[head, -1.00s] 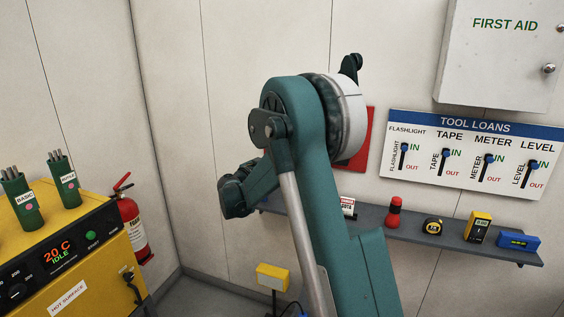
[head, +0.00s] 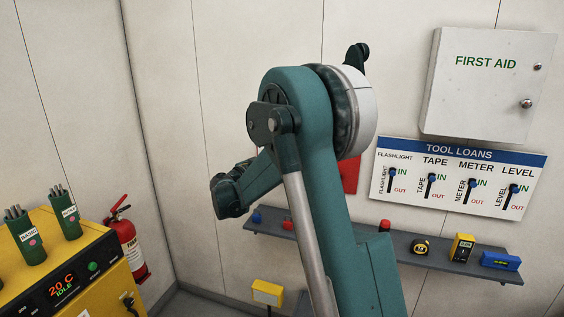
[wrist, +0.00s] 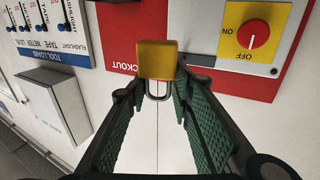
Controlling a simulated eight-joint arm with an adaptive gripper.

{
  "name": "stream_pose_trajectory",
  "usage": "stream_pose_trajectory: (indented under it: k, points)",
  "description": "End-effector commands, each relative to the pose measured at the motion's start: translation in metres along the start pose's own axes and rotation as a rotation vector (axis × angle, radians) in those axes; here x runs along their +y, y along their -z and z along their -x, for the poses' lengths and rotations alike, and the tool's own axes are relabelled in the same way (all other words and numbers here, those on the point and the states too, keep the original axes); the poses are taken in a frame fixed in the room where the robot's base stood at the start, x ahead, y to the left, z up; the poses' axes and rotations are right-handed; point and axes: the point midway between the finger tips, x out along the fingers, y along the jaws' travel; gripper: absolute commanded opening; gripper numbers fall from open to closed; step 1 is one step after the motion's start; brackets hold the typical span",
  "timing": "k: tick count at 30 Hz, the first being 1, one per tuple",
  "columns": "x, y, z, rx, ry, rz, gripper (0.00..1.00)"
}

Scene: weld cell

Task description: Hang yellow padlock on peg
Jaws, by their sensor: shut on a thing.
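In the wrist view, my gripper (wrist: 159,76) is shut on the yellow padlock (wrist: 157,58). The padlock's block body is at the fingertips, with its metal shackle extending toward the palm. Behind it is a red lockout board (wrist: 121,38) on the wall. I cannot tell how far the padlock is from the board. No peg can be made out; the padlock and fingers cover part of the board. In the head view, the red board (head: 350,175) shows only as a strip behind my arm, and the padlock and fingertips are hidden.
A yellow-plated rotary switch (wrist: 254,34) sits beside the padlock in the wrist view. In the head view, a tool loans panel (head: 455,178), a first aid box (head: 485,95) and a grey shelf (head: 395,258) with small items are on the wall.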

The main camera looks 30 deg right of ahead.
Motion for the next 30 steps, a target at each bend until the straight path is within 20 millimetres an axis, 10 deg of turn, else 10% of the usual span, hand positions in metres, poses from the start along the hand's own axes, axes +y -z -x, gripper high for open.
stream_pose_trajectory:
  k: [30]
  points:
    - [-0.004,0.002,-0.01,0.0,-0.001,0.0,0.1]
